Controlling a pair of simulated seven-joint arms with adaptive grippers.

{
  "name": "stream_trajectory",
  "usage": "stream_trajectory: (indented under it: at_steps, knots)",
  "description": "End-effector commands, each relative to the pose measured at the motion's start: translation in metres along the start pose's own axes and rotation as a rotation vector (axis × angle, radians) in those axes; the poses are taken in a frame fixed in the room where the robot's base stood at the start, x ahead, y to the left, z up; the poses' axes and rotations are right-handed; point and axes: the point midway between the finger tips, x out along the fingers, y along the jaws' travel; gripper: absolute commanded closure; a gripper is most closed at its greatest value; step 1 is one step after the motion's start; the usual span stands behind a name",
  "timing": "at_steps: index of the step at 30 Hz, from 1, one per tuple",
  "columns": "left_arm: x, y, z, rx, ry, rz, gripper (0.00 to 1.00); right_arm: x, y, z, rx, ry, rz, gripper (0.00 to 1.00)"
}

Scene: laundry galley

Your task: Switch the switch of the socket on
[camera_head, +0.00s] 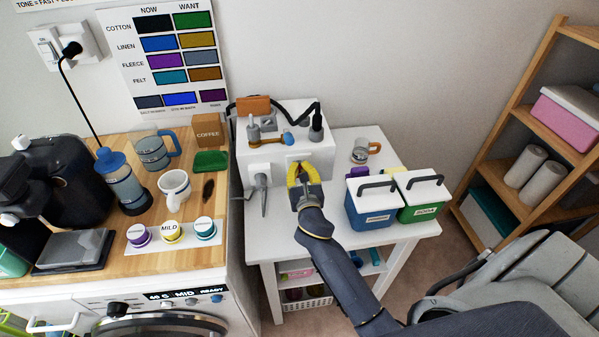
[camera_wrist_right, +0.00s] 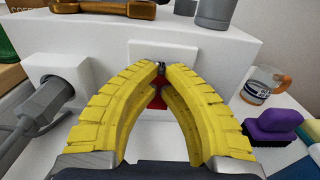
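The wall socket (camera_head: 52,48) is a white plate at the upper left in the head view, with small lettering on its left. A black plug (camera_head: 72,49) with a dark cable sits in its right part. My right gripper (camera_head: 298,165) is far to the right of this socket, low in front of the white box (camera_head: 262,150). In the wrist view its yellow fingers (camera_wrist_right: 162,68) arch together, tips almost meeting, before a pale plate (camera_wrist_right: 193,62) on the box. A small dark part and something red show between them; contact is unclear. My left gripper is not in view.
A grey plug (camera_head: 262,181) sits in the box's front; it also shows in the wrist view (camera_wrist_right: 55,98). Blue (camera_head: 370,204) and green (camera_head: 421,197) tubs stand right of my right arm. A bottle (camera_head: 122,183) and black machine (camera_head: 62,180) stand below the wall socket.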

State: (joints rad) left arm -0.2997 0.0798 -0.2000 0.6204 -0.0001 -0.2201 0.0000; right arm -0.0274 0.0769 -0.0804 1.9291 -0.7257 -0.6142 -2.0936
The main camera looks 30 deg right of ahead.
Motion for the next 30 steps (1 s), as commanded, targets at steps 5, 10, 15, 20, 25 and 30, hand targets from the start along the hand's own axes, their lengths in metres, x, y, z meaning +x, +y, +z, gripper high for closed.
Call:
stream_trajectory:
  at_steps: [5,10,15,20,25,30]
  knots:
    - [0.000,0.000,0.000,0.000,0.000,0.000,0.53,-0.003,0.000,0.000,0.000,0.001,0.000,1.00]
    - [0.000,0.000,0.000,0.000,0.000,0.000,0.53,-0.013,0.000,-0.001,-0.001,0.002,0.000,1.00]
    - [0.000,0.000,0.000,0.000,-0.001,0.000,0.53,-0.027,-0.001,-0.001,-0.001,0.002,-0.001,1.00]
    - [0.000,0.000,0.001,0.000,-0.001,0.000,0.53,-0.038,0.000,-0.001,0.000,0.001,0.000,1.00]
    - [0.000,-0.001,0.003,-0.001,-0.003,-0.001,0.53,-0.045,0.000,-0.001,0.000,0.001,0.001,1.00]
    - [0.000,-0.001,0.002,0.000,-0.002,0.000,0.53,-0.066,0.000,-0.001,0.000,0.002,0.001,1.00]
